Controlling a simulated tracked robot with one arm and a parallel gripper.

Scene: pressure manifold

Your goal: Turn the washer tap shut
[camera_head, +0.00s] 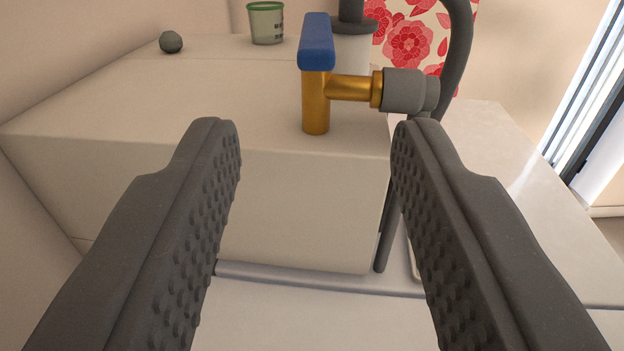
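The washer tap (316,100) is a brass valve with a blue lever handle (316,42) on top. It is in the upper middle of the view, in front of a pale box-shaped block. The blue lever points along the view, towards me. A grey connector (403,90) joins the brass side branch on its right. My gripper (314,130) is open and empty. Its two dark ridged fingers stand wide apart, left and right, nearer to me than the tap. The tap shows between and beyond the fingertips, and neither finger appears to touch it.
A dark hose (459,50) curves down at the right of the connector. On the pale block (130,110) stand a small green cup (266,23) and a dark round ball (171,42). A red floral panel (410,38) is behind. A pale counter (500,180) lies at right.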

